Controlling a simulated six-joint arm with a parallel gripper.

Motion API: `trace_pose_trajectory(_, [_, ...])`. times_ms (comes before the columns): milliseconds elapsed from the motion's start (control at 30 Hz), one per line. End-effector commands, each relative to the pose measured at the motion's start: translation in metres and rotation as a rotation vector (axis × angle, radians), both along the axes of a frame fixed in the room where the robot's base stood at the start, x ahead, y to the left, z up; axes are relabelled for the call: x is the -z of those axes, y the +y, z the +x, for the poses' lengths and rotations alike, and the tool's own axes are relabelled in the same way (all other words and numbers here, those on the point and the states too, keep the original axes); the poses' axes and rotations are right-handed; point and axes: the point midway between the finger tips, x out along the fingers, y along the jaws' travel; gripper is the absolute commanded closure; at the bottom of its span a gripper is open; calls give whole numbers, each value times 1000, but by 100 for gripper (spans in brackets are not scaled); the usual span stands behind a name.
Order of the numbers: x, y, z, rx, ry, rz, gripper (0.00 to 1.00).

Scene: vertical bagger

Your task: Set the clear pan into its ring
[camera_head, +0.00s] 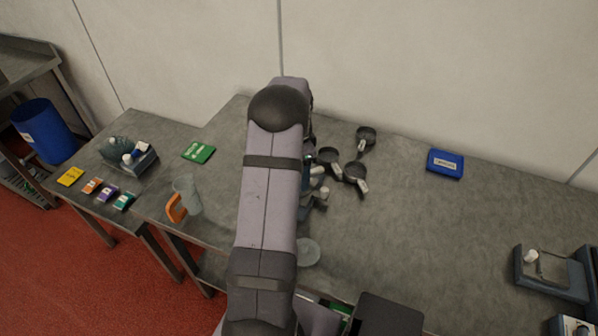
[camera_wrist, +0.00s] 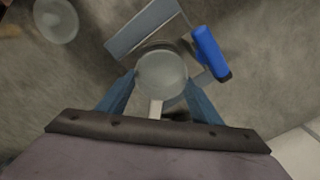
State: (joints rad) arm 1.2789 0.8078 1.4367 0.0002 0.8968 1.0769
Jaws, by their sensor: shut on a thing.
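In the wrist view, my gripper (camera_wrist: 160,77) has its blue fingers on either side of a round, pale, see-through pan (camera_wrist: 162,68), and it is shut on it. A short whitish tab (camera_wrist: 155,108) shows below the pan, between the fingers. The pan appears over or close to a grey-blue piece of equipment (camera_wrist: 142,27); I cannot tell whether they touch. I cannot make out its ring. In the head view my arm covers the gripper and most of this spot.
A blue cylinder (camera_wrist: 209,50) is close right of the pan. A clear disc (camera_head: 307,252) lies nearer the front edge. Dark round cups (camera_head: 355,172) with pale tags stand behind. A clear jug (camera_head: 187,196) with an orange handle is left. The table's right middle is clear.

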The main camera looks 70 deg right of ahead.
Motion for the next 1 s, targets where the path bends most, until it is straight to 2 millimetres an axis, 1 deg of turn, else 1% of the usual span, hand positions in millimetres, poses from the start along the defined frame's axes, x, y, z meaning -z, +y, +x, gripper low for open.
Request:
trace_pose_trajectory(333, [0, 0, 0, 0, 0, -1, 68])
trace_pose_trajectory(600, [6, 0, 0, 0, -1, -1, 68])
trace_pose_trajectory(1000, [6, 0, 0, 0, 0, -1, 68])
